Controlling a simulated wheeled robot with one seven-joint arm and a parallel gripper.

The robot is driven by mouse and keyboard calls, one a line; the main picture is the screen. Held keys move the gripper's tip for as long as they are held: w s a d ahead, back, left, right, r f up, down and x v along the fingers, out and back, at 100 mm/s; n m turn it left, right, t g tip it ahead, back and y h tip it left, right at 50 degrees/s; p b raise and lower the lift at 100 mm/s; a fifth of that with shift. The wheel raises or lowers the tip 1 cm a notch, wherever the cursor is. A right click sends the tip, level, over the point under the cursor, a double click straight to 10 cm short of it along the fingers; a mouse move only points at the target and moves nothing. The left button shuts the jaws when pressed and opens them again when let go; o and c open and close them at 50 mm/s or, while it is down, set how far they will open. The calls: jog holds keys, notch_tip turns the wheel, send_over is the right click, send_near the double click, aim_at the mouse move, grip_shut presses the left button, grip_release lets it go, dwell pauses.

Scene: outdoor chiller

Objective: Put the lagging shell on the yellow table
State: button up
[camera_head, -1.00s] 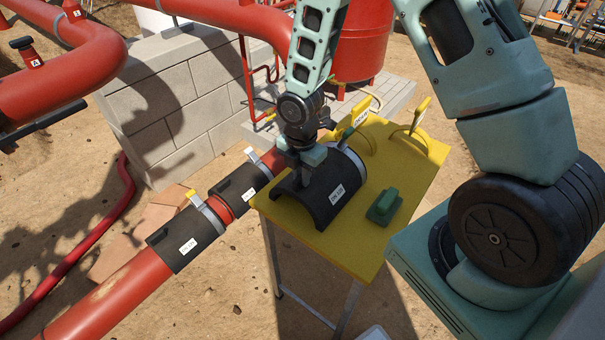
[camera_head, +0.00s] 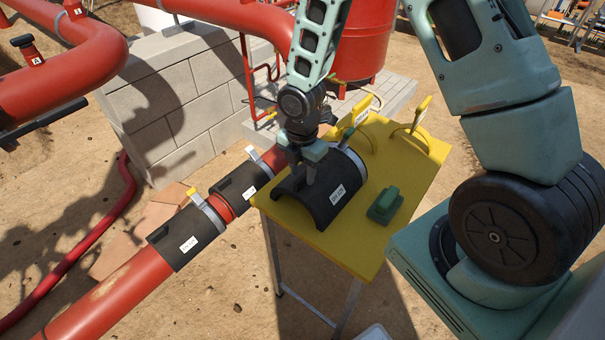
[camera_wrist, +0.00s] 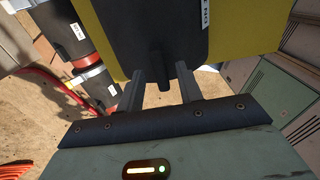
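The lagging shell (camera_head: 322,207), a black half-cylinder with a white label, lies arched side up on the yellow table (camera_head: 347,250), near its left edge. My gripper (camera_head: 310,178) is over the top of the shell. In the wrist view the shell (camera_wrist: 140,35) fills the top middle, with yellow tabletop (camera_wrist: 228,38) beside it. A dark tab of the shell (camera_wrist: 158,78) sticks out between my two fingers (camera_wrist: 161,85). The fingers are apart, with visible gaps on both sides of the tab. The far side of the shell is partly hidden by my gripper.
A green block (camera_head: 385,204) lies on the table to the right of the shell. Yellow tags with loops (camera_head: 421,113) are at the back. A red pipe (camera_head: 110,290) with black lagging sections (camera_head: 185,237) runs along the table's left. A block wall (camera_head: 180,95) stands behind.

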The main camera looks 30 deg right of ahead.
notch_tip(320, 180, up, 10)
jog(key=s+a+r+m, duration=0.5)
jog(key=s+a+m, duration=0.2)
jog(key=s, duration=0.4)
jog(key=s+a+r+m, duration=0.4)
jog(key=s+a+m, duration=0.3)
jog(key=s, duration=0.3)
jog(key=shift+s+a+r+y, duration=0.3)
jog(key=shift+s+a+r, duration=0.05)
jog(key=shift+s+r, duration=0.05)
jog(key=shift+f+b, duration=0.25)
jog(key=shift+b, duration=0.25)
